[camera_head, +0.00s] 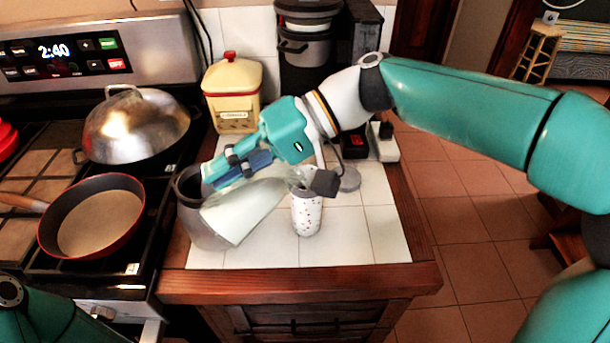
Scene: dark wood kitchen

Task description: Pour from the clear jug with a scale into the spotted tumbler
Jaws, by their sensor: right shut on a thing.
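The clear jug (242,212) is pale and see-through. It hangs tilted over the white-tiled counter, left of the spotted tumbler, its upper right end close to the tumbler's rim. Its scale cannot be made out, and no stream of liquid is visible. My right gripper (264,176) is shut on the jug from above and hides part of it. The spotted tumbler (307,214), white with small reddish spots, stands upright on the tiles. Its rim is partly hidden by a dark finger part. My left gripper is out of view; only part of my left arm shows at the lower left.
A yellow canister (232,92) with a red knob and a coffee machine (305,50) stand at the back. The stove on the left holds a red pan (95,215) and a domed lid (137,125). Front tiles are clear.

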